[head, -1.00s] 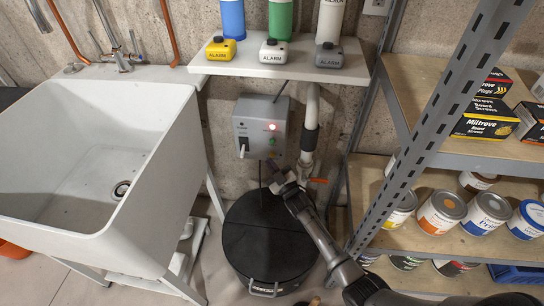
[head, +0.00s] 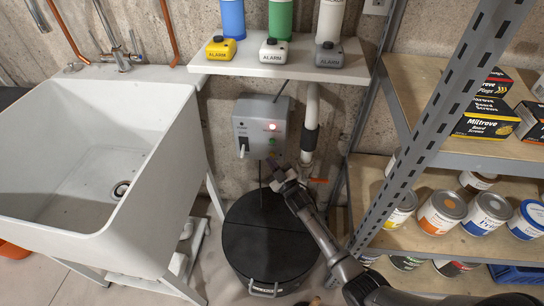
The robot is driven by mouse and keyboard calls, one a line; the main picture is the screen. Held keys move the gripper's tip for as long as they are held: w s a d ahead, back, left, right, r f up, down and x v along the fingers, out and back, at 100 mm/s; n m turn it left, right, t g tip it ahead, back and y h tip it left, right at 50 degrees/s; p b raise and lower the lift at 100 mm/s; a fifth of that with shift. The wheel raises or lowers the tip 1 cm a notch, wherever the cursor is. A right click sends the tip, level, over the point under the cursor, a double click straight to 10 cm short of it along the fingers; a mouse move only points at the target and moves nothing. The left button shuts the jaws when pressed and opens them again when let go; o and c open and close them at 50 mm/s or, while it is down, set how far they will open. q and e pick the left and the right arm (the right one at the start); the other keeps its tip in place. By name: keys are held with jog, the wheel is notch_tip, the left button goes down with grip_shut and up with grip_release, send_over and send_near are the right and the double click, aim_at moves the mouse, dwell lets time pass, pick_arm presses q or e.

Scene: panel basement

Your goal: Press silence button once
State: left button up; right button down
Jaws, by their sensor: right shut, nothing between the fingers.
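A grey control box (head: 260,126) is fixed to the wall below the white shelf. The small labels are too blurred to read, so I cannot tell which part is the silence button. My right gripper (head: 272,166) is shut and empty, with its tips at or just below the box's lower right edge in the picture. I cannot tell whether it touches the box. My left gripper is out of view.
A black round lidded pit or bin (head: 262,245) stands under my right arm. A white sink (head: 90,170) is at left. A pale pipe (head: 310,130) runs right of the box. A metal rack (head: 425,130) with cans stands at right. Alarm units sit on the white shelf (head: 275,68).

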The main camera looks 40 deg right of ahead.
jog(key=shift+w+d, duration=0.15)
dwell(0.3)
jog(key=shift+w+d, duration=0.1)
jog(key=shift+d, duration=0.05)
dwell(0.7)
jog(key=shift+s+a+p, duration=0.45)
jog(key=shift+s+a, duration=0.1)
jog(key=shift+a, duration=0.1)
jog(key=s+a+p, duration=0.1)
jog(key=a, duration=0.1)
jog(key=s+a+p, duration=0.1)
jog(key=s+p, duration=0.1)
jog(key=shift+s+a, duration=0.15)
jog(key=shift+a, duration=0.2)
